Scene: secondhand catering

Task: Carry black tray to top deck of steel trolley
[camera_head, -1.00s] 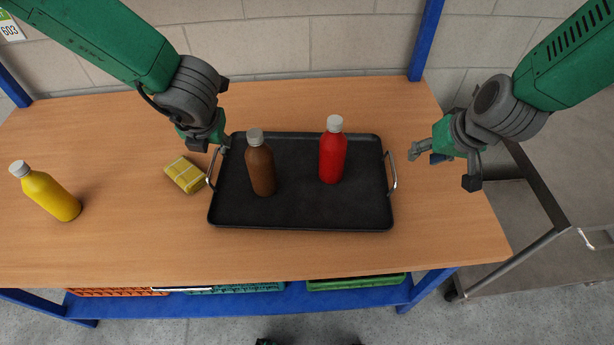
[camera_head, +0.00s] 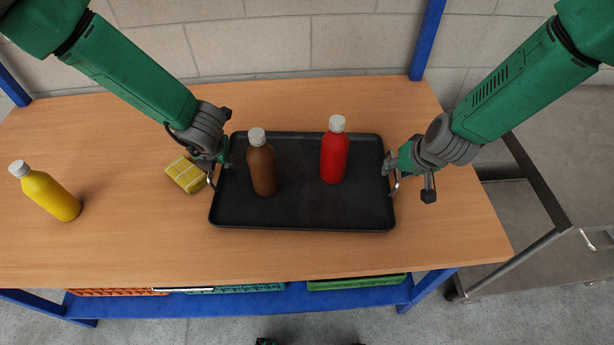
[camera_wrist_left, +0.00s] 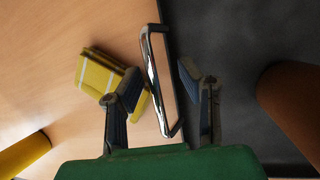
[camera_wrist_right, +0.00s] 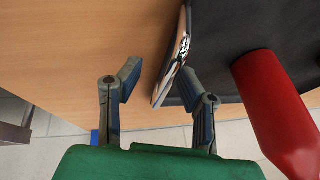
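The black tray (camera_head: 300,212) lies flat on the wooden table with a brown bottle (camera_head: 262,168) and a red bottle (camera_head: 334,155) upright on it. My left gripper (camera_head: 218,172) is at the tray's left handle. In the left wrist view its open fingers (camera_wrist_left: 157,85) stand either side of the metal handle (camera_wrist_left: 152,70), apart from it. My right gripper (camera_head: 390,170) is at the right handle. In the right wrist view its open fingers (camera_wrist_right: 160,85) straddle the handle (camera_wrist_right: 172,72). The steel trolley (camera_head: 570,180) stands right of the table, partly behind my right arm.
A yellow sponge-like block (camera_head: 186,174) lies just left of the left handle. A yellow bottle (camera_head: 48,193) stands at the table's left. A blue upright (camera_head: 425,40) rises behind the table. Table space (camera_head: 440,240) right of the tray is clear.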

